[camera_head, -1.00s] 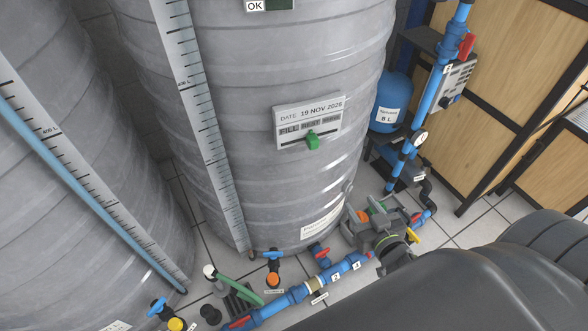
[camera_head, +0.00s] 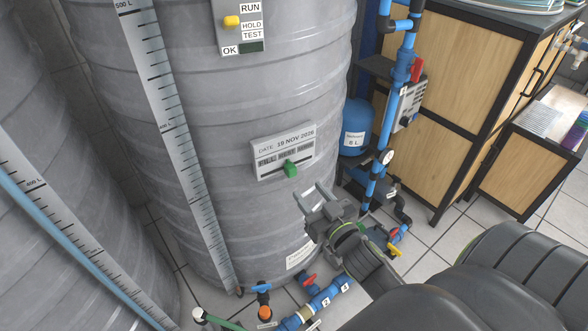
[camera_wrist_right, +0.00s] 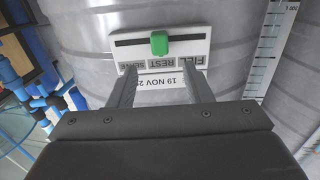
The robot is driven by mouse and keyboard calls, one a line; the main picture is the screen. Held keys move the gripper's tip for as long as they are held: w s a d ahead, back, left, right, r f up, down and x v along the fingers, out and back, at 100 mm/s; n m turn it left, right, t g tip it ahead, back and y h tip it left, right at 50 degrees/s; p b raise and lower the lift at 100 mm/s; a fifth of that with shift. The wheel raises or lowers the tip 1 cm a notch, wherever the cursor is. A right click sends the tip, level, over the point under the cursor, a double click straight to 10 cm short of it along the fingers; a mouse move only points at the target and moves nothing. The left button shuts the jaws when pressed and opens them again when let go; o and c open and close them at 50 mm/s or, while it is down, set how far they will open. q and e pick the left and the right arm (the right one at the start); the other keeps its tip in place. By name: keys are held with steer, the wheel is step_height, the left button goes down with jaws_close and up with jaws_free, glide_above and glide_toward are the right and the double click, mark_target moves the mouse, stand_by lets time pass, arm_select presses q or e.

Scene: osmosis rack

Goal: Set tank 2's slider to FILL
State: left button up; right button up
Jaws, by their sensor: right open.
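A white slider plate (camera_head: 261,170) is on the front of the large grey ribbed tank (camera_head: 240,95). It bears a date, a row of labels starting with FILL and REST, and a slot with a green knob (camera_head: 290,169). The knob sits near the middle of the slot, by REST. My right gripper (camera_head: 308,192) is open and empty, just below and right of the plate. In the right wrist view the plate (camera_wrist_right: 200,46) appears upside down, and the green knob (camera_wrist_right: 159,43) lies beyond and between the two open fingers (camera_wrist_right: 160,84). My left gripper is not in view.
A panel with a yellow knob (camera_head: 231,22) is higher on the tank. Blue piping (camera_head: 391,110), a blue vessel (camera_head: 355,125) and a wooden cabinet (camera_head: 450,85) stand to the right. Valves and pipes (camera_head: 310,305) run low in front. A second grey tank (camera_head: 35,130) is at left.

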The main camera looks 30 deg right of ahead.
mark_target(293, 172)
steer(key=w, duration=0.8)
steer(key=shift+w+d+p, duration=0.25)
steer(key=shift+d+p, duration=0.05)
steer(key=shift+p, duration=0.05)
steer(key=shift+c, duration=0.2)
jaws_close()
